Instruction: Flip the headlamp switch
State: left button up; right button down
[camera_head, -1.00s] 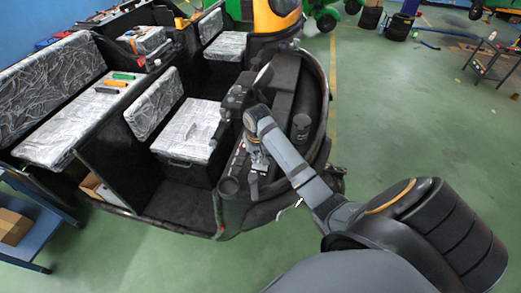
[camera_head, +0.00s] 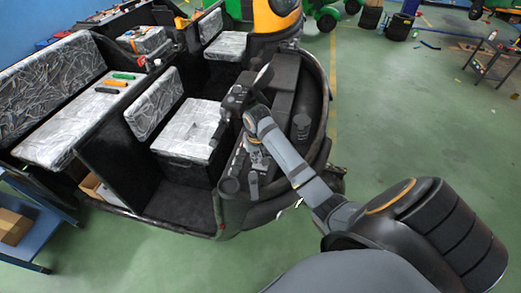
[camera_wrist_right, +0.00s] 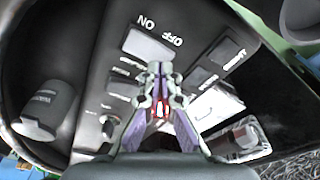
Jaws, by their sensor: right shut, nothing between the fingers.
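The dark dashboard panel (camera_wrist_right: 100,70) of the rickshaw fills much of the right wrist view. I cannot tell which one is the headlamp switch, as the other labels are too small to read. My right gripper (camera_wrist_right: 160,69) is shut and empty, its tips over the panel just below the rocker. Whether it touches the panel I cannot tell. Something red (camera_wrist_right: 160,107) shows between its finger links. My left gripper is not in view.
In the head view, the wrapped front seat (camera_head: 190,130) is left of the dashboard.

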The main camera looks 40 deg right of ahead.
aim_at(256, 165)
jog(key=shift+f, duration=0.8)
dwell(0.4)
notch_tip(256, 165, up, 2)
jog(key=shift+r+p, duration=0.2)
jog(key=shift+p, duration=0.3)
jog(key=shift+r, duration=2.3)
